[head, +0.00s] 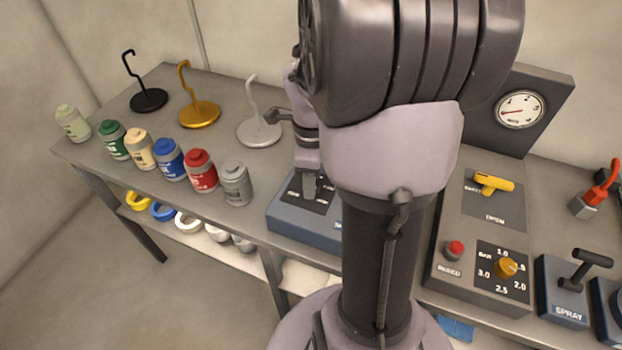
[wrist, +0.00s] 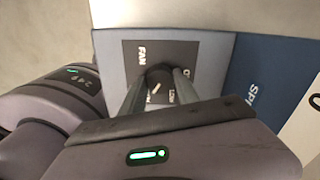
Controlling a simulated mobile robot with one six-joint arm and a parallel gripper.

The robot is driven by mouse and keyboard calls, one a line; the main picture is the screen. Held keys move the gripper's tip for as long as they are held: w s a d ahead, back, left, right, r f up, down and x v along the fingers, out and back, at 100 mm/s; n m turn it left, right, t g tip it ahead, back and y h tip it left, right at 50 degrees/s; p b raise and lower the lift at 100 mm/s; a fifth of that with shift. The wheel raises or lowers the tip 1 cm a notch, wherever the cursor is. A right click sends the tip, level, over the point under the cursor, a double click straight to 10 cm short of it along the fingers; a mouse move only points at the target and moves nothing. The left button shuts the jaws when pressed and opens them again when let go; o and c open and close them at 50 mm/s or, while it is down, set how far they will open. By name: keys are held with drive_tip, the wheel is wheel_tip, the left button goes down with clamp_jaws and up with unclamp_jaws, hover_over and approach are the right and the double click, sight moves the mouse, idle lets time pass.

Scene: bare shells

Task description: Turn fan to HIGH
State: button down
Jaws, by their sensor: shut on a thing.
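The fan knob (wrist: 159,74) is a dark round knob on a dark plate marked FAN, seen in the wrist view. My gripper (wrist: 155,82) is shut on it, one finger on each side. A white pointer line on the knob slants toward the lower left, toward a label partly hidden by my finger. LOW reads to the right of that label, and another label at the right edge is partly covered. In the head view my gripper (head: 310,187) reaches down to the blue fan box (head: 290,226); my arm hides part of the box, and the knob is hard to make out.
Several paint bottles, including a red one (head: 201,171), stand left of the box. A white hook stand (head: 260,131) is close behind my gripper. Right of my arm are a grey panel with a yellow dial (head: 507,267), a spray lever box (head: 563,291) and a gauge (head: 520,109).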

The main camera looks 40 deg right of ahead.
drive_tip(key=c, duration=0.9)
unclamp_jaws()
drive_tip(key=shift+r, duration=0.1)
wheel_tip(320, 180, up, 17)
drive_tip(key=p, duration=0.7)
drive_tip(key=shift+r, duration=0.15)
